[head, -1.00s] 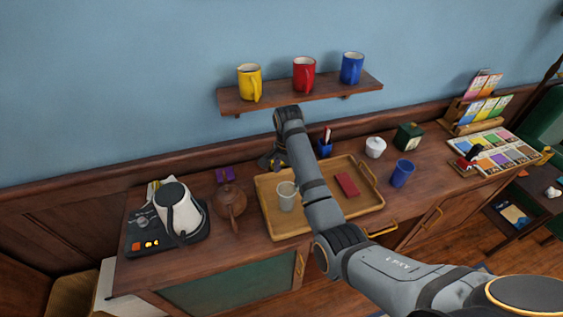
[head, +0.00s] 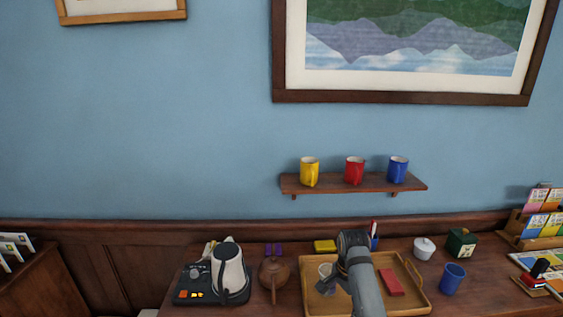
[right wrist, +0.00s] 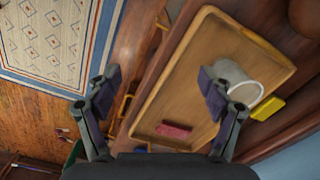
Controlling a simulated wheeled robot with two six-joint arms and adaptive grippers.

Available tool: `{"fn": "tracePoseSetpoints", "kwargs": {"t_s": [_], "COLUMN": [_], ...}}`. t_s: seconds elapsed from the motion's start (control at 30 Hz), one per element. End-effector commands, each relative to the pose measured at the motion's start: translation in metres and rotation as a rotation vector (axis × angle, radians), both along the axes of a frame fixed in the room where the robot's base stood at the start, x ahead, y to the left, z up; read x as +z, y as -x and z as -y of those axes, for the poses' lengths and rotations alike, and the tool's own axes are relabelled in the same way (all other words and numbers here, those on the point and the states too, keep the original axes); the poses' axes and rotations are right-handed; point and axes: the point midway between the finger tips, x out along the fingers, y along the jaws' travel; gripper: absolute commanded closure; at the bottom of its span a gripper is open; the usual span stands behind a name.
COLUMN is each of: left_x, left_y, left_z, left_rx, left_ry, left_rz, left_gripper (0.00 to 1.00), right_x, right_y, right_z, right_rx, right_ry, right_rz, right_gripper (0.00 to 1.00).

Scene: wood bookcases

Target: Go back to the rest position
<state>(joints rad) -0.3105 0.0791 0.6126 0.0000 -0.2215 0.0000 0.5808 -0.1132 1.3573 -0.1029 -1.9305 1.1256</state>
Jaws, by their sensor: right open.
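My right arm comes up from the bottom of the head view, and its dark gripper (head: 328,285) is over the tray's left part. In the right wrist view its two fingers (right wrist: 160,78) are wide apart with nothing between them. The right-hand finger overlaps a light grey cup (right wrist: 240,75), which stands in the wooden tray (right wrist: 185,72). The cup (head: 325,269) is partly hidden by the gripper in the head view. A red block (head: 391,282) lies in the tray (head: 415,299), right of my arm. My left gripper is out of view.
A blue cup (head: 453,278) and a white lidded pot (head: 424,248) stand right. A wall shelf (head: 340,184) holds yellow, red and blue mugs.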

Motion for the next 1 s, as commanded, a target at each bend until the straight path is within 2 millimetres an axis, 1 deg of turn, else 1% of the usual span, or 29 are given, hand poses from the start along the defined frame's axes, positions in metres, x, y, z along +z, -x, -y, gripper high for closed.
{"fn": "tracePoseSetpoints", "kwargs": {"t_s": [0.03,0.07,0.1,0.17,0.27,0.37,0.47,0.57,0.6,0.7,0.8,1.0], "left_x": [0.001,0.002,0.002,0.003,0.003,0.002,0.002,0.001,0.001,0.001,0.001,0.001], "left_y": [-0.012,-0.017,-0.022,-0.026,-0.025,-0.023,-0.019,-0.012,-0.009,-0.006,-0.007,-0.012], "left_z": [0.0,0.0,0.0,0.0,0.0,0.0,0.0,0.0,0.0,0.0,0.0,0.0], "left_rx": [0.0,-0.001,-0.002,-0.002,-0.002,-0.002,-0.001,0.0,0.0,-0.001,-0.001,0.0], "left_ry": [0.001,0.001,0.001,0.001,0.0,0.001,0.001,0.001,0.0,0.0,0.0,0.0], "left_rz": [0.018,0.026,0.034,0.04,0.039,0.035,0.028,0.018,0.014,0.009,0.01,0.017], "left_gripper": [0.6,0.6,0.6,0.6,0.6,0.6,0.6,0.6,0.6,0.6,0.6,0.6], "right_x": [-0.005,-0.009,-0.013,-0.021,-0.033,-0.047,-0.059,-0.068,-0.071,-0.073,-0.07,-0.058], "right_y": [0.005,0.008,0.012,0.019,0.033,0.053,0.076,0.105,0.117,0.147,0.173,0.216], "right_z": [0.003,0.005,0.008,0.013,0.02,0.031,0.041,0.052,0.056,0.063,0.068,0.071], "right_rx": [0.017,0.031,0.049,0.079,0.141,0.22,0.317,0.432,0.484,0.614,0.735,0.945], "right_ry": [0.001,0.003,0.004,0.008,0.014,0.029,0.049,0.078,0.091,0.125,0.159,0.213], "right_rz": [0.005,0.009,0.015,0.024,0.042,0.064,0.088,0.114,0.125,0.149,0.17,0.2], "right_gripper": [0.19,0.19,0.19,0.19,0.19,0.19,0.19,0.19,0.19,0.19,0.19,0.19]}}
